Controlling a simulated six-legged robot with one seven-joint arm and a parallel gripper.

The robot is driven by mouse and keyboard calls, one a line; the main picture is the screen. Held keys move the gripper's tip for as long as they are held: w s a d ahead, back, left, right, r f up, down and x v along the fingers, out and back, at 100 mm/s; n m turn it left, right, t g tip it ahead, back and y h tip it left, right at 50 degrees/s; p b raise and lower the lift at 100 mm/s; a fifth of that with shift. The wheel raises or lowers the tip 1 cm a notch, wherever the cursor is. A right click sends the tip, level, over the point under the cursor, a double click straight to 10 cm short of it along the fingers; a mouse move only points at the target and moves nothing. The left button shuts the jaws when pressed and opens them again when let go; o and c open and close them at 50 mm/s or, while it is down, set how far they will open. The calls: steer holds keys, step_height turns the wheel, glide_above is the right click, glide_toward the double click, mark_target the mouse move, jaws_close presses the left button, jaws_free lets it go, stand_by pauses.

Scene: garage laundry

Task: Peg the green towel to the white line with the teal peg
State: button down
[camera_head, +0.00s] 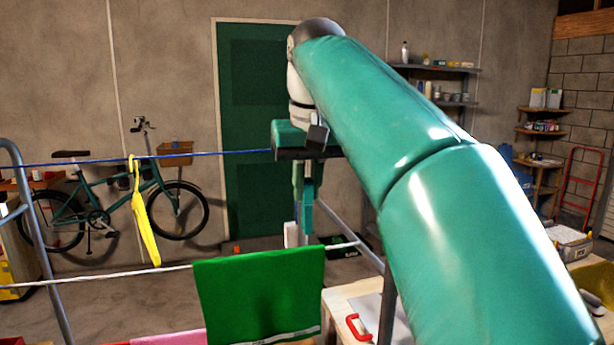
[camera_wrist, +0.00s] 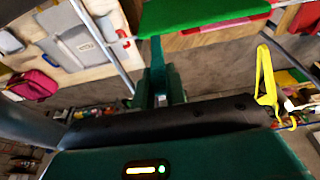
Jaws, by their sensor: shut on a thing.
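The green towel (camera_head: 258,292) hangs over the white line (camera_head: 120,275) in the head view, near the line's right part. The towel also shows at the top of the wrist view (camera_wrist: 200,16). My gripper (camera_head: 307,192) is above the towel's upper right corner, fingers pointing down. It is shut on the teal peg (camera_wrist: 157,54), which points from the fingers toward the towel's edge in the wrist view. In the head view the peg (camera_head: 307,218) ends close above the towel and line. I cannot tell whether it touches them.
A blue line (camera_head: 220,153) runs behind, with a yellow item (camera_head: 145,215) hanging from it. Grey rack posts (camera_head: 38,245) stand at the left and right. A table with a red-handled item (camera_head: 358,327) is below right. A bicycle (camera_head: 110,205) is at the back wall.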

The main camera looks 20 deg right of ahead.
mark_target(307, 220)
steer(key=shift+s+x, duration=0.25)
steer(key=shift+x, duration=0.9)
steer(key=shift+s+x, duration=0.25)
steer(key=shift+x, duration=0.9)
steer(key=shift+s+x, duration=0.25)
steer(key=shift+x, duration=0.85)
steer(key=c, duration=1.3)
jaws_free()
steer(key=shift+f, duration=0.2)
steer(key=shift+c, duration=0.2)
steer(key=shift+r, duration=0.15)
steer(key=v, duration=1.4)
steer(key=s+f+t, duration=0.1)
steer(key=s+f, duration=0.4)
steer(key=f, duration=0.7)
steer(key=s+f+t, duration=0.1)
steer(key=s+f, duration=0.4)
steer(key=f, duration=0.7)
steer(key=s+f, duration=0.5)
steer(key=f, duration=0.7)
steer(key=shift+f+t, duration=0.2)
steer(key=shift+t, duration=0.2)
steer(key=shift+s, duration=0.15)
